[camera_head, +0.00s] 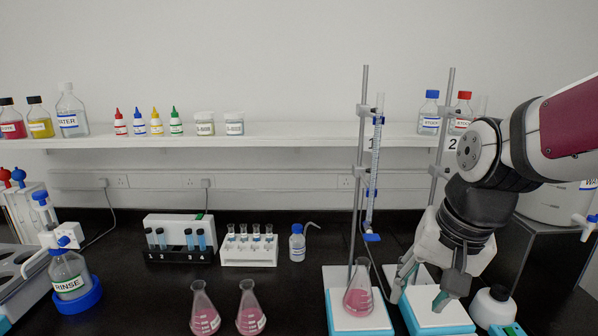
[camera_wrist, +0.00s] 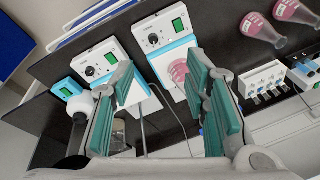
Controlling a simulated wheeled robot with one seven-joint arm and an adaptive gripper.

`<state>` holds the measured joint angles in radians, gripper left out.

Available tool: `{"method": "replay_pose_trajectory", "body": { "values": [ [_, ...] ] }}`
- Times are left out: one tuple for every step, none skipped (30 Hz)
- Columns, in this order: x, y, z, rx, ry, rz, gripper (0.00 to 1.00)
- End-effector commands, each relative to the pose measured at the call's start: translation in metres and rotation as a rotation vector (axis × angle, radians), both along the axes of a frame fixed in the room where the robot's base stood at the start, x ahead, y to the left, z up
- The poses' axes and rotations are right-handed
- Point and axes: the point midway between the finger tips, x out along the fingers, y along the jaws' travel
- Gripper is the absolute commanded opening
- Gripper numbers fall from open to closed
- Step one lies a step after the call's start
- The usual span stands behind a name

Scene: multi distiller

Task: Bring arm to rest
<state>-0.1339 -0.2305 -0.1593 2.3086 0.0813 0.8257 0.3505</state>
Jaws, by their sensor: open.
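My arm (camera_head: 475,205) reaches in from the right and bends down over the right part of the bench. My gripper (camera_head: 420,288) points down over the right white-and-blue stirrer plate (camera_head: 440,318), in front of the burette stand. It is open, with nothing between its fingers. In the wrist view my gripper (camera_wrist: 165,100) shows two green-padded fingers spread apart. A conical flask of pink liquid (camera_head: 358,292) stands on the left stirrer plate (camera_head: 340,327), to the left of my gripper. I cannot tell the exact height of the fingertips above the plate.
Two metal stands, one with a burette (camera_head: 376,150), rise behind the plates. Two pink flasks (camera_head: 205,312) stand on the open bench. A tube rack (camera_head: 249,252) and a wash bottle (camera_head: 297,243) stand behind. A round-topped bottle (camera_head: 492,305) is close on the right.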

Motion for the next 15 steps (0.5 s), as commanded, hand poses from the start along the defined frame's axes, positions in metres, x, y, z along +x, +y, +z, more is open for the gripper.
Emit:
{"method": "replay_pose_trajectory", "body": {
  "values": [
    [-0.013,-0.001,0.011,-0.012,-0.037,0.04,0.42],
    [-0.02,-0.001,0.016,-0.023,-0.055,0.068,0.42],
    [-0.03,-0.002,0.022,-0.038,-0.077,0.103,0.42],
    [-0.037,-0.002,0.026,-0.051,-0.093,0.129,0.42],
    [-0.045,-0.002,0.03,-0.063,-0.109,0.154,0.42],
    [-0.054,-0.003,0.035,-0.083,-0.133,0.187,0.42],
    [-0.061,-0.003,0.037,-0.098,-0.148,0.211,0.42],
    [-0.068,-0.004,0.04,-0.115,-0.163,0.234,0.42],
    [-0.076,-0.004,0.042,-0.135,-0.18,0.262,0.42],
    [-0.082,-0.005,0.044,-0.15,-0.191,0.281,0.42],
    [-0.087,-0.005,0.045,-0.164,-0.202,0.298,0.42],
    [-0.093,-0.006,0.046,-0.181,-0.214,0.317,0.42],
    [-0.097,-0.006,0.047,-0.193,-0.221,0.331,0.42],
    [-0.1,-0.006,0.048,-0.204,-0.229,0.342,0.42],
    [-0.104,-0.007,0.048,-0.217,-0.236,0.355,0.42]
  ]
}}
